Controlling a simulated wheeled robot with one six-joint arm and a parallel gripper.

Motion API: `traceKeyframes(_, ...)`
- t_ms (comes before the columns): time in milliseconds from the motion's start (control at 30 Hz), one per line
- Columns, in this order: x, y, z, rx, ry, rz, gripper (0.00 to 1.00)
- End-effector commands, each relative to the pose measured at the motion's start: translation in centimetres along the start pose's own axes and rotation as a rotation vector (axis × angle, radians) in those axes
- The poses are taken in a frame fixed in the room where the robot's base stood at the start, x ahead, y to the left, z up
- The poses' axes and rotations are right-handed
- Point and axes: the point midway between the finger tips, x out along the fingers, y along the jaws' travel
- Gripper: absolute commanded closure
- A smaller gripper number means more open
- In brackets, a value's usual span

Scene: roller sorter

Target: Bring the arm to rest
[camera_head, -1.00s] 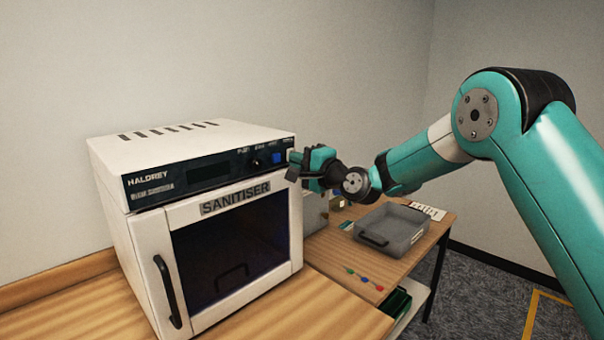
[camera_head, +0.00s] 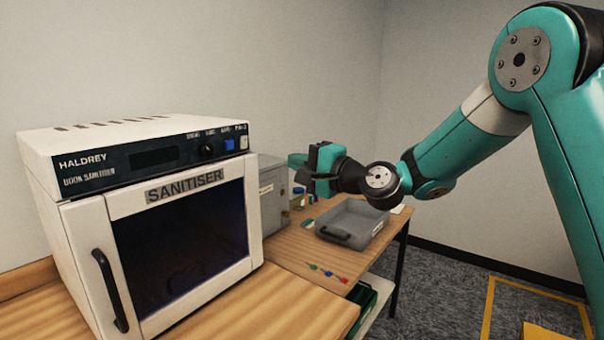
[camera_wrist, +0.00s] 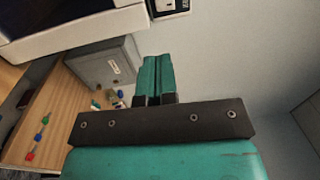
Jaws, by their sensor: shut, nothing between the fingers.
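My gripper (camera_head: 296,167) is at the end of my teal arm, in the air to the right of the white sanitiser and above the far end of the table. In the wrist view its two teal fingers (camera_wrist: 157,76) lie together, with nothing between them. The fingers point left in the head view, toward the sanitiser (camera_head: 84,221). A gap shows between the fingertips and the sanitiser's side. The sanitiser's door is shut and its window is dark.
A grey box (camera_head: 272,203) stands beside the sanitiser. A grey tray (camera_head: 345,236) with a black handle lies on the wooden table (camera_head: 290,250), below my gripper. Small red, green and blue pieces (camera_head: 328,273) lie in front. A green bin (camera_head: 364,298) is on a lower shelf.

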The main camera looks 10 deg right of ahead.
Motion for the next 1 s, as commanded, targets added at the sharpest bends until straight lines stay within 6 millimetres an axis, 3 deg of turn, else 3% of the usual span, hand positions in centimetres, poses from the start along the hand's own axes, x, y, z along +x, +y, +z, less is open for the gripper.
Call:
traceKeyframes(467, -0.7, 0.0, 0.3, -0.003, -0.007, 0.003, 1.00)
traceKeyframes(567, -1.0, -0.1, 2.1, -0.057, -0.049, 0.047, 1.00)
traceKeyframes(667, -2.3, 0.5, 6.4, -0.204, -0.165, 0.171, 1.00)
traceKeyframes(767, -5.8, 1.9, 12.2, -0.427, -0.352, 0.354, 1.00)
traceKeyframes(833, -9.6, 3.3, 15.7, -0.587, -0.506, 0.489, 1.00)
traceKeyframes(900, -14.0, 4.7, 18.5, -0.726, -0.662, 0.612, 1.00)
traceKeyframes(1000, -20.1, 6.3, 20.9, -0.872, -0.861, 0.752, 1.00)
